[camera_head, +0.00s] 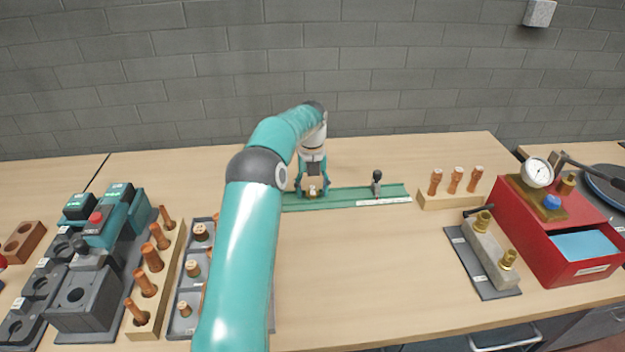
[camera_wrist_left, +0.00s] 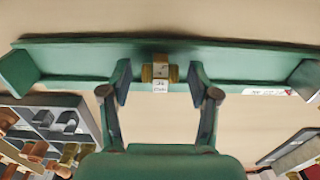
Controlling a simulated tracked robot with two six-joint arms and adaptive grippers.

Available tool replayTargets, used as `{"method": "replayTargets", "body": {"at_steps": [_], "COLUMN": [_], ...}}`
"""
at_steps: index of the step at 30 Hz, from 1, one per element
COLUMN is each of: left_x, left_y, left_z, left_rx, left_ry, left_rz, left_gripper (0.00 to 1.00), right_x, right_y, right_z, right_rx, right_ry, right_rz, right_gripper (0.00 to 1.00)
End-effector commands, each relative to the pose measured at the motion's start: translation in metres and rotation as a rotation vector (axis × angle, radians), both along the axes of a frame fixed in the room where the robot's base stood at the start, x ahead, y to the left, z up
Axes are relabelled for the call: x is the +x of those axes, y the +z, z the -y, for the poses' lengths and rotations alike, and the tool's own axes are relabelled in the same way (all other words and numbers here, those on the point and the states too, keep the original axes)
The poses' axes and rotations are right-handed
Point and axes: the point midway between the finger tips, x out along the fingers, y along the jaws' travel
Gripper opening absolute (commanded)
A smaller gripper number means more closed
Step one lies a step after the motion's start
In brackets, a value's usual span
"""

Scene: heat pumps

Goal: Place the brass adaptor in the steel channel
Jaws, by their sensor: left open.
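The brass adaptor (camera_head: 312,192) is at the left part of the long green channel (camera_head: 340,200) and appears to rest in it. In the left wrist view the adaptor (camera_wrist_left: 160,72) lies across the channel's trough (camera_wrist_left: 225,62), with a small white label on its near side. My left gripper (camera_head: 312,188) reaches down over it. In the wrist view the gripper's fingers (camera_wrist_left: 158,82) stand apart on both sides of the adaptor, with a gap on each side. My right gripper is not in view.
A dark-knobbed post (camera_head: 377,181) stands at the channel's right part, above a white scale strip (camera_head: 384,202). Copper fittings stand in a wooden block (camera_head: 450,199) to the right. A grey compartment tray (camera_head: 184,325) is at left, partly behind my arm. The table's middle front is clear.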

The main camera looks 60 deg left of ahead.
Motion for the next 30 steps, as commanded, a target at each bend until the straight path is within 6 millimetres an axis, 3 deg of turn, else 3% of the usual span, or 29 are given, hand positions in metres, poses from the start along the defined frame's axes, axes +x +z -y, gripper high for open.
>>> {"method": "replayTargets", "body": {"at_steps": [5,18,23,30], "left_x": [0.001,0.0,0.0,-0.001], "left_y": [0.021,0.105,0.118,0.12], "left_z": [-0.001,-0.001,-0.001,-0.001], "left_rx": [0.004,0.002,0.001,0.001], "left_ry": [0.0,-0.001,0.0,0.0], "left_rz": [0.004,0.002,0.0,0.0], "left_gripper": [0.61,0.61,0.61,0.61], "right_x": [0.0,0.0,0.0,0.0], "right_y": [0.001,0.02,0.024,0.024], "right_z": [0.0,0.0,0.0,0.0], "right_rx": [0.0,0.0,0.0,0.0], "right_ry": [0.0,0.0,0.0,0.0], "right_rz": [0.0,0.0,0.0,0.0], "right_gripper": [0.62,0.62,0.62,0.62]}}
